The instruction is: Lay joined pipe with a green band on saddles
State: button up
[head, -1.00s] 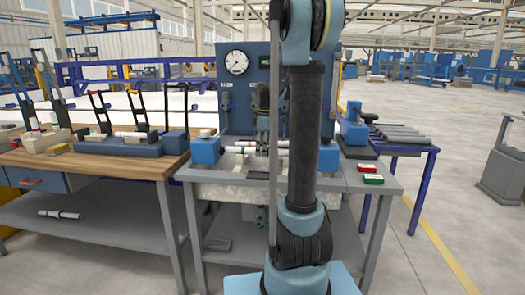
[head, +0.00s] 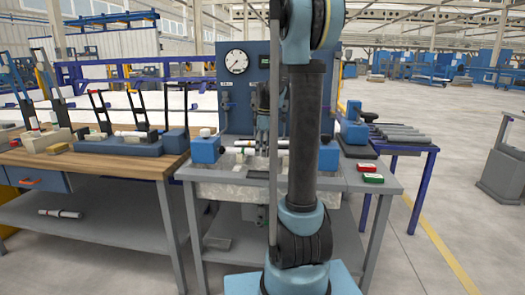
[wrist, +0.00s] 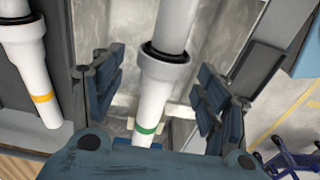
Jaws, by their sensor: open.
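In the wrist view a joined pipe with a white lower section (wrist: 152,105), a dark ring and a green band (wrist: 145,130) runs between the jaws. My gripper (wrist: 160,75) is open, with a finger on each side of the pipe and visible gaps. A second pipe (wrist: 30,70) with an orange band lies to the left, outside the jaws. In the head view my gripper (head: 263,118) is mostly hidden behind my arm, above the test bench (head: 230,175). I cannot tell the saddles apart from the white pieces (head: 240,150) between the blue clamp blocks.
Blue clamp blocks (head: 206,150) (head: 329,155) flank the bench middle. A wooden workbench (head: 100,168) is at left. A banded pipe (head: 60,213) lies on the lower shelf. Grey pipes (head: 402,134) lie at right.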

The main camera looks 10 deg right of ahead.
notch_tip(320, 180, up, 11)
jog(key=s+f+m, duration=0.3)
jog(key=s+m, duration=0.1)
jog(key=s, duration=0.8)
jog(key=s+f+m+t, duration=0.2)
jog(key=s+f+m, duration=0.8)
jog(key=s+f, duration=0.8)
jog(key=s, duration=0.4)
jog(key=shift+s+f+h, duration=0.35)
jog(key=shift+f+h, duration=0.05)
jog(key=shift+d, duration=0.1)
jog(key=shift+w+f, duration=0.2)
jog(key=shift+w, duration=0.25)
jog(key=shift+c, duration=0.6)
